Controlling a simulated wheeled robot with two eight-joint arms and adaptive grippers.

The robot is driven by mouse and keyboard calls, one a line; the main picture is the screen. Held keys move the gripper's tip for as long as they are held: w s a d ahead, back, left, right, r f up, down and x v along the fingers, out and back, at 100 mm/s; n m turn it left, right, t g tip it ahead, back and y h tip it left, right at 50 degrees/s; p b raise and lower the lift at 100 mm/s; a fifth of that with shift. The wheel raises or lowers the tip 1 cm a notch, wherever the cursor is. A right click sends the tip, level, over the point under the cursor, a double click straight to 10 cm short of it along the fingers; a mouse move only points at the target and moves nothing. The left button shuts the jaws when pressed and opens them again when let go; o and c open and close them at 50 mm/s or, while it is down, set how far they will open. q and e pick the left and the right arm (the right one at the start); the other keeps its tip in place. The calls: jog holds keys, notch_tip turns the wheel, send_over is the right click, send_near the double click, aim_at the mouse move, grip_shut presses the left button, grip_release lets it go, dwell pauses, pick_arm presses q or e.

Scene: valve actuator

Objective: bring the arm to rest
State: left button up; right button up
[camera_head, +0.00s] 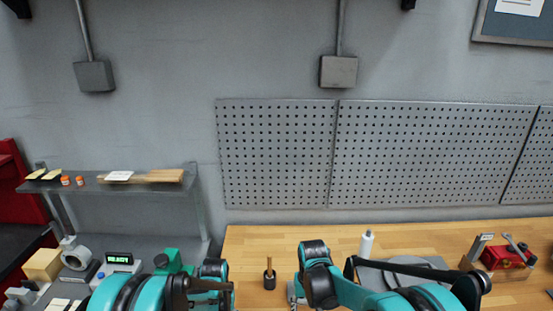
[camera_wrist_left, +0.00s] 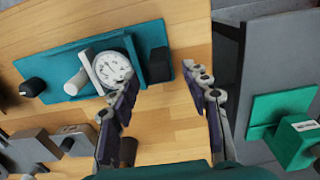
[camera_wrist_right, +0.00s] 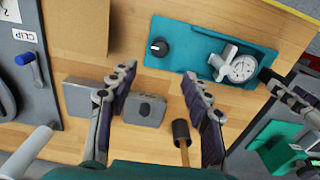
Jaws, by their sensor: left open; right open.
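My left gripper (camera_wrist_left: 160,82) is open and empty in the left wrist view, above the wooden bench. My right gripper (camera_wrist_right: 158,78) is open in the right wrist view, with nothing held between its fingers. A teal plate (camera_wrist_left: 50,62) with a white dial gauge (camera_wrist_left: 112,68) and a black knob lies beyond the left fingers. The right wrist view also shows the teal plate (camera_wrist_right: 190,45), with a grey cross-shaped handle (camera_wrist_right: 222,62) beside the gauge. A grey block (camera_wrist_right: 145,110) lies below the right fingers, apparently untouched. In the head view my arms come in at the bottom and the fingers cannot be made out clearly.
A shelf (camera_head: 90,184) and a side table with a display (camera_head: 119,260) are at left. A pegboard (camera_head: 430,150) covers the wall.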

pick_arm(q)
jog(key=s+r+t+b, duration=0.2)
jog(key=s+r+b, duration=0.3)
jog(key=r, duration=0.6)
pick_arm(e)
jog(key=s+d+r+t+b, duration=0.3)
jog(key=s+d+r, duration=0.15)
jog(key=s, duration=0.45)
pick_arm(q)
jog(key=s+f+t+b, duration=0.2)
jog(key=s+b, duration=0.1)
jog(key=s, duration=0.4)
jog(key=s+a+f+t+b, duration=0.1)
jog(key=s+f+t+b, duration=0.2)
jog(key=s, duration=0.3)
jog(key=shift+s+a+f+b, duration=0.25)
jog(key=shift+s+b, duration=0.15)
jog(key=shift+b, duration=0.3)
pick_arm(e)
jog(key=s+d+f+t, duration=0.4)
jog(key=s+f, duration=0.1)
jog(key=s, duration=0.5)
jog(key=shift+f, duration=0.3)
